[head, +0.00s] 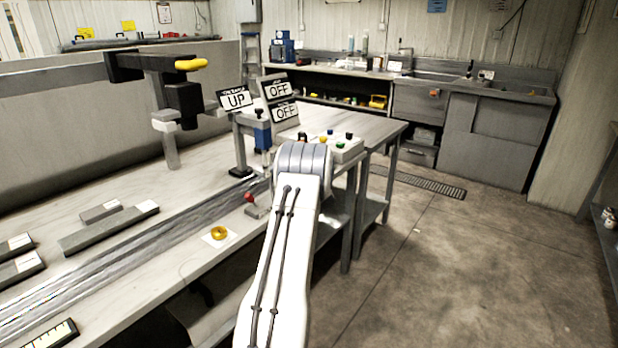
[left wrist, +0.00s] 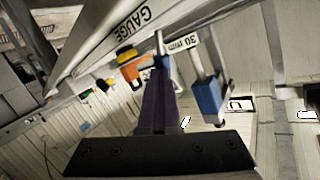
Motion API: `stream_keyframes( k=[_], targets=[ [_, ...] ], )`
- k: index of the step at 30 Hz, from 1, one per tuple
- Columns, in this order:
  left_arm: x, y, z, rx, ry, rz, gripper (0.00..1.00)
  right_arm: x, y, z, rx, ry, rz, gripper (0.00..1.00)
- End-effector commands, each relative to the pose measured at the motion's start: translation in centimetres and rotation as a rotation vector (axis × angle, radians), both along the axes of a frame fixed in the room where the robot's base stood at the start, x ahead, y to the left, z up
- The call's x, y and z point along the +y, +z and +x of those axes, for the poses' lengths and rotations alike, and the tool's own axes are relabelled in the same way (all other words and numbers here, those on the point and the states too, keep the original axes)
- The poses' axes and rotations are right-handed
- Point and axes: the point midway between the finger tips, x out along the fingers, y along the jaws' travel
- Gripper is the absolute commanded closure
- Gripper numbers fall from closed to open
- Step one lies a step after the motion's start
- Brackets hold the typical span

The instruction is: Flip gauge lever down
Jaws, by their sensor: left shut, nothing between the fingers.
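In the left wrist view, a long pale plate bears the word GAUGE (left wrist: 130,28), seen turned over. A 30 mm label (left wrist: 182,43) is beside it, and a blue block on a grey stem (left wrist: 208,95) hangs to its right. My left gripper (left wrist: 160,77) is shut and empty, its dark fingers pointing toward the plate. Whether it touches anything there I cannot tell. In the head view an arm of mine hides the gripper. A red-knobbed lever (head: 249,197) stands on the bench's front edge. Which part is the gauge lever is unclear.
A button box (head: 337,146) sits on the bench behind my arm. The floor at right is clear.

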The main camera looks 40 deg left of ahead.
Motion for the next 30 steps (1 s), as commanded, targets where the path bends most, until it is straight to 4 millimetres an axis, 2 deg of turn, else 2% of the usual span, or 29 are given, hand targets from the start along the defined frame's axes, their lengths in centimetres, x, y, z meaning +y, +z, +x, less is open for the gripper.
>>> stream_keyframes(
  k=[5,11,15,24,30],
  targets=[
    [-0.2,-0.2,0.1,-0.005,-0.002,0.001,1.0,0.0,-0.5,0.0,0.002,0.0,-0.001,0.5],
    [-1.3,0.5,-0.5,-0.004,0.0,0.0,1.0,0.0,0.4,0.0,0.002,0.0,-0.001,0.5],
    [-3.5,1.4,-1.6,-0.001,0.005,-0.001,1.0,0.0,1.4,0.0,0.001,0.0,-0.001,0.5],
    [-9.2,2.9,-4.2,-0.004,0.007,0.0,1.0,0.0,0.8,0.0,0.002,0.0,-0.001,0.5],
    [-11.3,3.5,-5.0,-0.004,0.007,0.0,1.0,0.0,0.7,0.0,0.002,0.0,-0.001,0.5]
  ],
)
